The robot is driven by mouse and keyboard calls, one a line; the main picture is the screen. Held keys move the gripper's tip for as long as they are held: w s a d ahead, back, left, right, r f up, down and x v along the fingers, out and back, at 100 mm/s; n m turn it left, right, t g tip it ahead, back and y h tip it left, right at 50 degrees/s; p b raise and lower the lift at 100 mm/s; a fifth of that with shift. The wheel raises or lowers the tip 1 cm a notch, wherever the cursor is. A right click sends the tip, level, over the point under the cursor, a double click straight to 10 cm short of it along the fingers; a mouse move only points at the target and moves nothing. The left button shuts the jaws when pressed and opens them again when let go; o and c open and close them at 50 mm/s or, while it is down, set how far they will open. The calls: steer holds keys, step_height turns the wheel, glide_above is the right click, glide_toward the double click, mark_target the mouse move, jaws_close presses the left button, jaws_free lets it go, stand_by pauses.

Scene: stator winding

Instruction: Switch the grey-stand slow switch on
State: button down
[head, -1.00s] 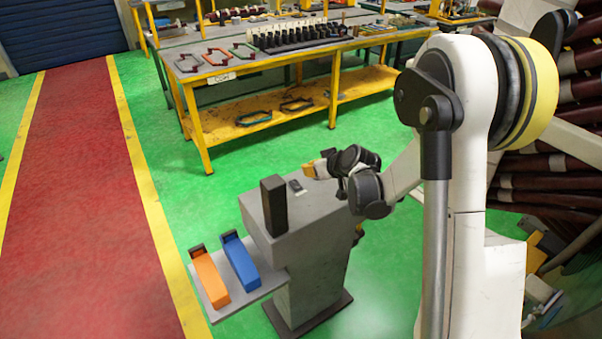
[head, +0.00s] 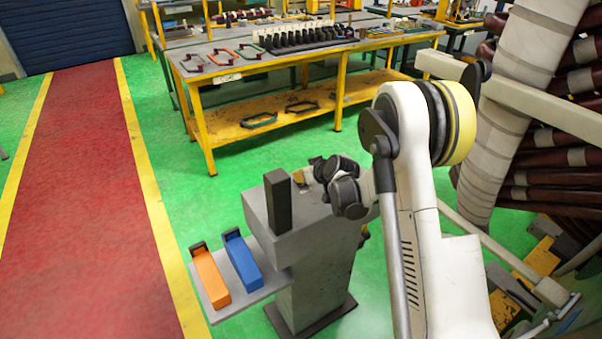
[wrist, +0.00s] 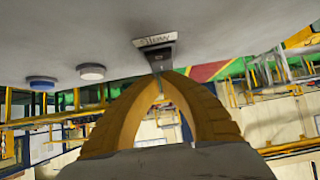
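The grey stand (head: 318,275) stands on the green floor in the head view. In the wrist view, which looks upside down, the slow switch (wrist: 160,58) has a dark lever below a small plate lettered "slow" (wrist: 154,41). My gripper (wrist: 165,73) has two yellow-orange fingers whose tips come together right at the lever. They look shut, and I cannot tell whether they touch or hold it. In the head view my gripper (head: 302,177) is low over the stand's top, just right of the dark upright block; the switch is hidden there.
The dark upright block (head: 278,202) rises from the stand's top. A side shelf holds an orange piece (head: 211,278) and a blue piece (head: 242,261). A blue button (wrist: 41,82) and a white button (wrist: 91,72) are on the stand. A yellow workbench (head: 262,117) stands behind.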

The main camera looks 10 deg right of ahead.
steer(key=shift+w+a+f+g, duration=0.1)
steer(key=shift+w+f+g, duration=0.2)
steer(key=shift+f+g, duration=0.35)
steer(key=shift+r, duration=0.15)
steer(key=shift+s, duration=0.15)
steer(key=shift+s+d+r, duration=0.2)
steer(key=shift+s+d, duration=0.05)
steer(key=shift+s, duration=0.4)
steer(key=shift+r, duration=0.1)
steer(key=r+p, duration=0.1)
steer(key=r, duration=0.1)
steer(key=r+p, duration=0.1)
steer(key=r, duration=0.1)
steer(key=shift+w+a+p, duration=0.15)
steer(key=shift+w+p, duration=0.1)
steer(key=shift+p, duration=0.05)
steer(key=w+r+p+v, duration=0.1)
steer(key=p+v, duration=0.1)
steer(key=v, duration=0.7)
steer(key=shift+s+r, duration=0.3)
steer(key=shift+a, duration=0.1)
